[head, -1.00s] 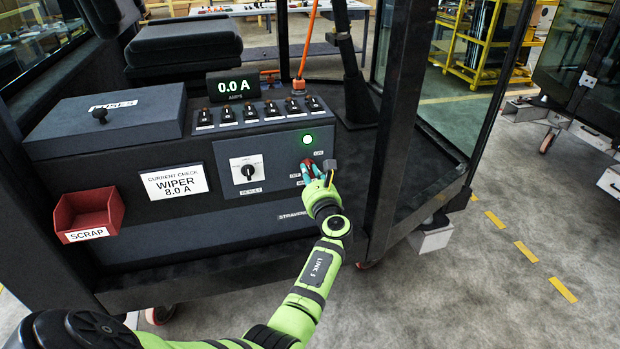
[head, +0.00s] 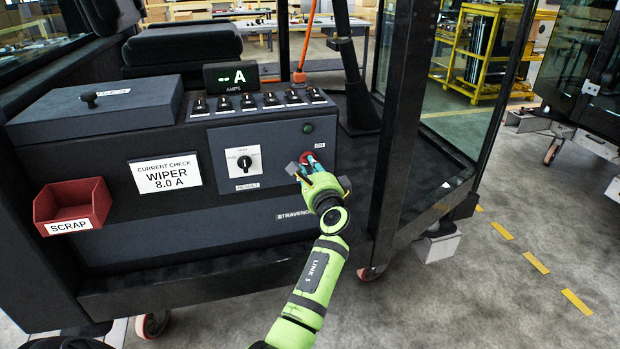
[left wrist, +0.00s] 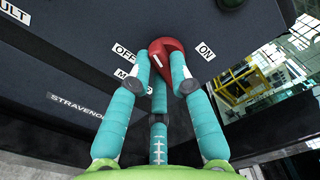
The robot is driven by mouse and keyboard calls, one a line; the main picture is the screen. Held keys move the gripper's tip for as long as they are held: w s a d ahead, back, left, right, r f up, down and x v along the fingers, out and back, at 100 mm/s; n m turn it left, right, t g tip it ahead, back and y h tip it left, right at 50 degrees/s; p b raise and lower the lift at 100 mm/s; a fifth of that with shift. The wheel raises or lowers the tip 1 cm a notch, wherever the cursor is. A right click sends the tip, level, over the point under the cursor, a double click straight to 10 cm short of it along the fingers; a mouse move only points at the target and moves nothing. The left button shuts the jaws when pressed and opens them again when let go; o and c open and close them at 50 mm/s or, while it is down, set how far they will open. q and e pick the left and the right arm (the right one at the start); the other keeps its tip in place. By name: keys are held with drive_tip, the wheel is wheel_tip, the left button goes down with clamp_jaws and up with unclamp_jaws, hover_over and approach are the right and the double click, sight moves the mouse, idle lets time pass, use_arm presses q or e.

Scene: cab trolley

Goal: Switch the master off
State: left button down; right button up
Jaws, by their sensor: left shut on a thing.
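The red master switch knob (left wrist: 166,58) sits on the dark console panel between the OFF label (left wrist: 124,51) and the ON label (left wrist: 206,51). In the left wrist view its white mark leans toward the OFF side. My left gripper (left wrist: 166,75) is shut on the knob, with its teal fingers around it and partly hiding the MASTER label. In the head view the left gripper (head: 312,165) covers much of the knob. The round lamp (head: 308,128) above it is dark green and unlit. The amps display (head: 231,75) shows dashes and "A". My right gripper is not in view.
A result selector (head: 244,161) is left of the master switch. A row of toggle switches (head: 249,101) runs along the console top. A red scrap bin (head: 73,205) hangs at the left. A dark cab post (head: 405,130) stands close right of my arm.

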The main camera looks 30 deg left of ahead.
use_arm(q)
drive_tip(key=shift+f+n+b, duration=0.2)
drive_tip(key=shift+n+b, duration=1.5)
drive_tip(key=shift+n, duration=0.4)
drive_tip(key=c, duration=1.1)
unclamp_jaws()
drive_tip(key=shift+d, duration=0.1)
drive_tip(key=v, duration=0.7)
drive_tip(key=shift+s+d, duration=0.1)
drive_tip(key=shift+d, duration=0.05)
